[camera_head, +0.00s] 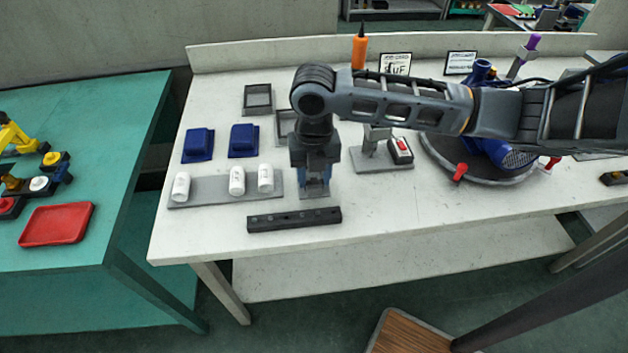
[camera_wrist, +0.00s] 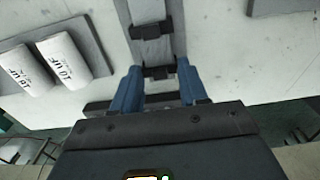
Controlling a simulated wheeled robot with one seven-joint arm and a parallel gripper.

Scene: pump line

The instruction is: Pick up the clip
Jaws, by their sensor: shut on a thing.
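My gripper (camera_head: 315,190) points down over a narrow grey plate near the table's front edge. In the wrist view its two blue fingers (camera_wrist: 159,68) stand on either side of a small black clip (camera_wrist: 158,73), and the gripper is shut on it. The clip is at the near end of the grey strip (camera_wrist: 152,50); I cannot tell whether it still touches the strip. A second small black piece (camera_wrist: 151,30) sits farther along the strip. In the head view my gripper hides the clip.
A black slotted bar (camera_head: 294,219) lies just in front. White bottles (camera_head: 237,181) on a grey tray (camera_head: 208,190) stand to the left. A grey stand with a red-topped block (camera_head: 400,150) and a round turntable (camera_head: 497,180) with a blue pump are to the right.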

